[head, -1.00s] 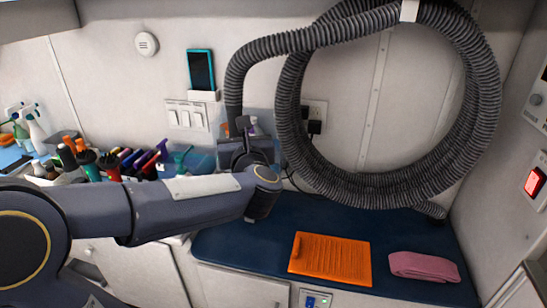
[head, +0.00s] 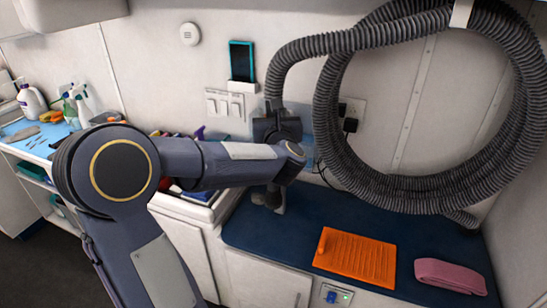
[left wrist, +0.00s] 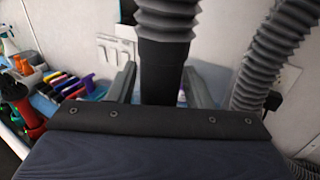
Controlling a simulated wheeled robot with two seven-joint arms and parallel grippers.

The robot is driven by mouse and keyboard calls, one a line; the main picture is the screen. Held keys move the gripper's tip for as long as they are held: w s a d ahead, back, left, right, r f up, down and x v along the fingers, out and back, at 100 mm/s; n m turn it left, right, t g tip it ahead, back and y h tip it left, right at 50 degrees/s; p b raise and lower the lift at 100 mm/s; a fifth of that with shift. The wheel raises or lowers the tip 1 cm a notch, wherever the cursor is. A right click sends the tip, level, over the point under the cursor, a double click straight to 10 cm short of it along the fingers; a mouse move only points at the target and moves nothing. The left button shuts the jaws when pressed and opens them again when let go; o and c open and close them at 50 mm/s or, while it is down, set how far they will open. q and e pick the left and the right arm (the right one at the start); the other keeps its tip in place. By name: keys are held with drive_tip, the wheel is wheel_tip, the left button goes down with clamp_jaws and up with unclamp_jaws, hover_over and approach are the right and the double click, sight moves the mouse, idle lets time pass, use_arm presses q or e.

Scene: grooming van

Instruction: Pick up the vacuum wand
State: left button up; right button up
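The vacuum wand, a dark tube on the end of the ribbed grey hose (head: 300,50), hangs against the back wall. In the left wrist view the black wand (left wrist: 163,72) stands upright between the two grey fingers of my left gripper (left wrist: 161,80). The fingers are apart, one on each side, with a small gap on the left. Whether the right finger touches it cannot be told. In the head view my left gripper (head: 277,128) is at the wand, hiding its lower part. My right gripper is not in view.
A blue counter mat (head: 300,235) bears an orange ribbed mat (head: 357,258) and a folded pink towel (head: 450,276). A phone-like device (head: 242,60) and switches (head: 224,104) are on the wall. Bottles (head: 75,105) stand at the left. The coiled hose fills the right wall.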

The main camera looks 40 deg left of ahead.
use_arm(q)
drive_tip(key=shift+r, duration=0.1)
drive_tip(key=c, duration=0.7)
drive_tip(key=shift+r, duration=0.1)
drive_tip(key=shift+c, duration=0.2)
